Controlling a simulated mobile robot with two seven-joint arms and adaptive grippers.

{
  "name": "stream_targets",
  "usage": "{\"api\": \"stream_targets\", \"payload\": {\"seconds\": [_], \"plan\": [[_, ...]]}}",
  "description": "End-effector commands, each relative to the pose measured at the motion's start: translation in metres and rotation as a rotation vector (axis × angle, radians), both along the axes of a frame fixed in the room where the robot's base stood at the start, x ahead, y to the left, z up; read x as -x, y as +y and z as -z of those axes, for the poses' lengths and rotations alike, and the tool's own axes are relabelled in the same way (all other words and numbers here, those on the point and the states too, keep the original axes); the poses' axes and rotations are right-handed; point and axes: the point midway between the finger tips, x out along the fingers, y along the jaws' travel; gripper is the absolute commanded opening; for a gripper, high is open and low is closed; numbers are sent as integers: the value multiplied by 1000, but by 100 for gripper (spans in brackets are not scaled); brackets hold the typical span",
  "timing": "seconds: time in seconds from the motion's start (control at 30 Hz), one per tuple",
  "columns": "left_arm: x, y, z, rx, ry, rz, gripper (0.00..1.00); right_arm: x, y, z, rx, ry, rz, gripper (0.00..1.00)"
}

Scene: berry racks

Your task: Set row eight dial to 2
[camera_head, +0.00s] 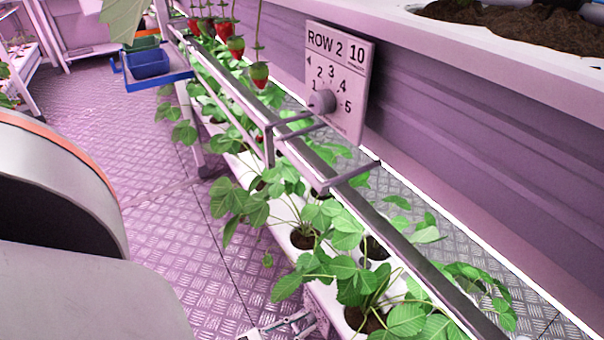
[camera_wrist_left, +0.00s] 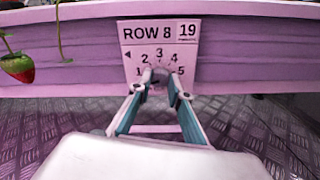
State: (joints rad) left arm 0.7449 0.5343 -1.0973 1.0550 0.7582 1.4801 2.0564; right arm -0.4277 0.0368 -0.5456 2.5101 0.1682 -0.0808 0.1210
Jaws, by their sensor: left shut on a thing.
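The row eight sign (camera_wrist_left: 160,34) is a pale plate reading "ROW 8" and "19", in the left wrist view. Its dial (camera_wrist_left: 160,76) is a small grey knob below an arc of numbers 1 to 5. My left gripper (camera_wrist_left: 161,93) is at the dial, with one finger on each side, shut on it. The knob is small and dark here, so its pointer setting cannot be read. In the head view only a bit of the left gripper (camera_head: 285,328) shows at the bottom edge. My right gripper is in neither view.
Another sign (camera_head: 340,80) reading "ROW 2" and "10" has its own round knob (camera_head: 322,101). A rack of strawberry plants (camera_head: 345,230) with a metal rail runs alongside. A blue bin (camera_head: 148,63) stands at the far left.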

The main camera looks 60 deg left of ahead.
Motion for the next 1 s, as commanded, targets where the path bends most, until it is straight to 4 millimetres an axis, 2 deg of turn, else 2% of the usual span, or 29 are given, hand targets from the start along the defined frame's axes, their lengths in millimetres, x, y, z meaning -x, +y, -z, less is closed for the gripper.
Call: {"api": "stream_targets", "payload": {"seconds": [1.0], "plan": [[0, 1, 0, -928, -73, -3, 0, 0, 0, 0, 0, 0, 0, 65]]}}
